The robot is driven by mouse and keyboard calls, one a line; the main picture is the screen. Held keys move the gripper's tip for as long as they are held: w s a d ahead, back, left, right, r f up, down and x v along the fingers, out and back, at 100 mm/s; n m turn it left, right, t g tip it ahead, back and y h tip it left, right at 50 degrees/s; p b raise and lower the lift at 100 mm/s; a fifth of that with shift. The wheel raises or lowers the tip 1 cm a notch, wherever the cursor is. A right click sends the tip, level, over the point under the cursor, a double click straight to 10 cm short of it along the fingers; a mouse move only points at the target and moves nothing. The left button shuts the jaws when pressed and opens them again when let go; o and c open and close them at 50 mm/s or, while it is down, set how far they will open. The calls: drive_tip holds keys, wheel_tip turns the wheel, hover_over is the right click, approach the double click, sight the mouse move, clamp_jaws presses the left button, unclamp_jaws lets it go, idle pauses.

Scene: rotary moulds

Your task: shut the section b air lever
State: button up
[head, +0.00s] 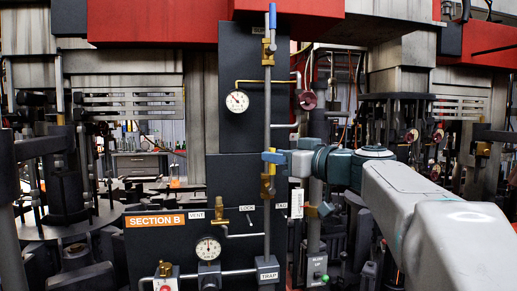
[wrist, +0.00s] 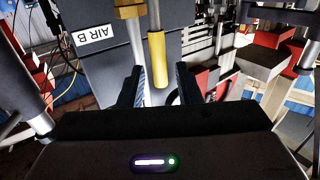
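The section b air lever has a yellow sleeve (wrist: 157,60); in the head view its yellow part (head: 265,182) stands upright, in line with the grey pipe, partly hidden by my gripper. A white AIR B label (wrist: 93,35) is on the dark panel beside it. My gripper (head: 275,157) comes in from the right at the top of the lever. In the wrist view my gripper (wrist: 159,70) is open, with one finger on each side of the yellow sleeve. Gaps show on both sides, so the fingers do not appear to squeeze it.
The dark panel carries an orange SECTION B sign (head: 155,220), a lower gauge (head: 208,248), a brass vent valve (head: 220,212) and an upper gauge (head: 237,101). Another valve with a blue handle (head: 272,16) is higher on the pipe. A red knob (head: 307,99) sits to its right.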

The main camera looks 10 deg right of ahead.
drive_tip(key=shift+x, duration=1.15)
clamp_jaws()
